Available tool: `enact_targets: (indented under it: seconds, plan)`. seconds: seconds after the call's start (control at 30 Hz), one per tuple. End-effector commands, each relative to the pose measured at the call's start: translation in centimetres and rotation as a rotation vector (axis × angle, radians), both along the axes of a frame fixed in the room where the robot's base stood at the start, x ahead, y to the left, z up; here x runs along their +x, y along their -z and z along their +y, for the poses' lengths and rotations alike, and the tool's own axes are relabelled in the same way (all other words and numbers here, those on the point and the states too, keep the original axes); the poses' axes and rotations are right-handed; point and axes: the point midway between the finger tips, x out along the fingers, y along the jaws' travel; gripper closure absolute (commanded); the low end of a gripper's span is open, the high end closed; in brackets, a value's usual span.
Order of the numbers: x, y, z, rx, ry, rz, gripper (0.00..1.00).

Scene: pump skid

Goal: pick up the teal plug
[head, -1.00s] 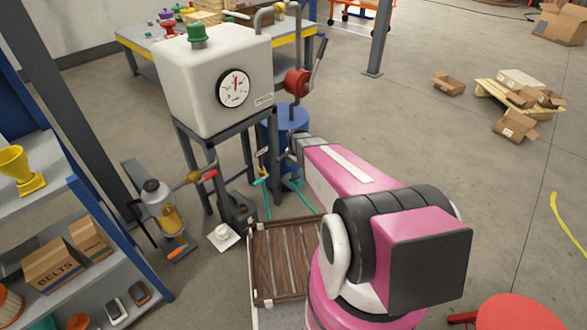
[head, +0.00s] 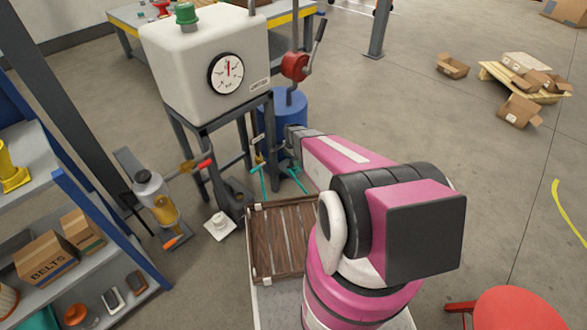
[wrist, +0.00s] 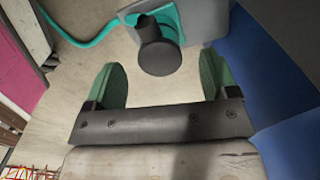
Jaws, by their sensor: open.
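In the wrist view, a teal piece (wrist: 165,14) lies at the top against a grey block. A dark, round-ended post (wrist: 160,50) stands in front of it and hides part of it. I cannot tell for sure whether this teal piece is the plug. My gripper (wrist: 162,82) is open, with its two green-padded fingers spread and nothing between them. The dark post shows just beyond the fingertips, between them in the picture. In the head view my arm reaches toward the tank stand, and my gripper is hidden there.
A teal hose (wrist: 85,42) curves at the upper left of the wrist view. A blue surface fills its right side. A wooden slatted tray (head: 264,240) lies nearer.

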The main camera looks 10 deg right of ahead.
Motion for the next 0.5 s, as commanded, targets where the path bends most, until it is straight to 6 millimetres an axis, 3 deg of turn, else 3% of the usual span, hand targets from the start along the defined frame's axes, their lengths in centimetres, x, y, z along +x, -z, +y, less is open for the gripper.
enact_targets:
  seconds: [0.23,0.5]
  plan:
    - [0.2,3.6,-0.4,0.0,0.0,0.001,0.2]
    - [0.0,4.3,-0.4,0.0,0.0,-0.001,0.2]
